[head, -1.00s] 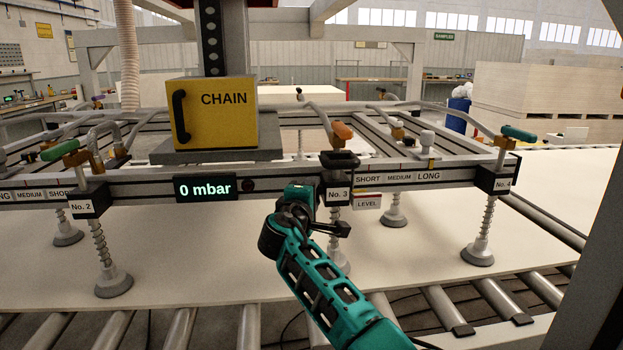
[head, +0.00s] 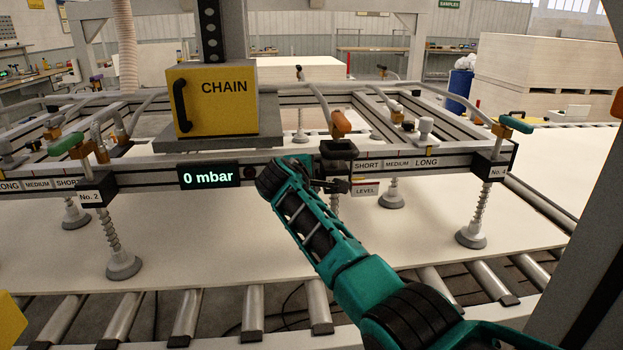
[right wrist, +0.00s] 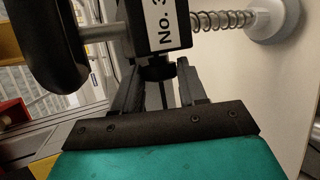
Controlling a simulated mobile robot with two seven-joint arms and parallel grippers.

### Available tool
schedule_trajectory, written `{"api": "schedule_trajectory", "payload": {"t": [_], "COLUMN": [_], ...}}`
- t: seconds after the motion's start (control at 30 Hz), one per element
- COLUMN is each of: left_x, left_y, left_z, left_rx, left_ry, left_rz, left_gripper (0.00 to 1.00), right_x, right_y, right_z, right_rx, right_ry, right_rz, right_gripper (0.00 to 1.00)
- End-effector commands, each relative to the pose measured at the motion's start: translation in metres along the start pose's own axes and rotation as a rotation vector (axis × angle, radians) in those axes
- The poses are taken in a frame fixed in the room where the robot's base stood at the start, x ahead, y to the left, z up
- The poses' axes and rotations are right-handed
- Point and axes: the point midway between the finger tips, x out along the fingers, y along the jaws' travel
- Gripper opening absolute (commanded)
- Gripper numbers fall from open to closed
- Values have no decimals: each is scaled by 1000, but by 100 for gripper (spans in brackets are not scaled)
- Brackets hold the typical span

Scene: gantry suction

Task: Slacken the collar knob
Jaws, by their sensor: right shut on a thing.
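The No. 3 collar (head: 338,150) is a dark block on the front beam, with an orange-handled valve above it. In the right wrist view the collar (right wrist: 172,22) shows its No. 3 label close up. Its small black knob (right wrist: 158,70) points toward my right gripper (right wrist: 158,90), whose fingers are shut on it from both sides. In the head view my teal right arm reaches up from the lower right to the gripper (head: 338,186), just below the collar, covering the label and part of the suction leg. My left gripper is not in view.
A yellow CHAIN box (head: 212,100) and a 0 mbar display (head: 208,177) are on the gantry. Suction cups (head: 123,265) stand above or on a pale board (head: 200,245) over rollers (head: 187,318). A grey post (head: 580,200) rises at the right.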

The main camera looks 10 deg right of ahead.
Motion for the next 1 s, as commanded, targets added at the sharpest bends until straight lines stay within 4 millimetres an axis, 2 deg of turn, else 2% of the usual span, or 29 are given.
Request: {"api": "schedule_trajectory", "payload": {"t": [0.23,0.27,0.5,0.8,1.0], "left_x": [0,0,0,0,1], "left_y": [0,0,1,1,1], "left_z": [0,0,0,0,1], "left_rx": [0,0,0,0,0], "left_ry": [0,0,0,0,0], "left_rz": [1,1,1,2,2], "left_gripper": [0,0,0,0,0], "right_x": [0,0,0,-1,-13], "right_y": [0,0,0,0,0], "right_z": [0,0,0,0,-1], "right_rx": [1,1,1,1,2], "right_ry": [-1,-1,-1,-1,1], "right_rz": [-1,-1,0,1,3], "right_gripper": [11,43,66,67,67]}}
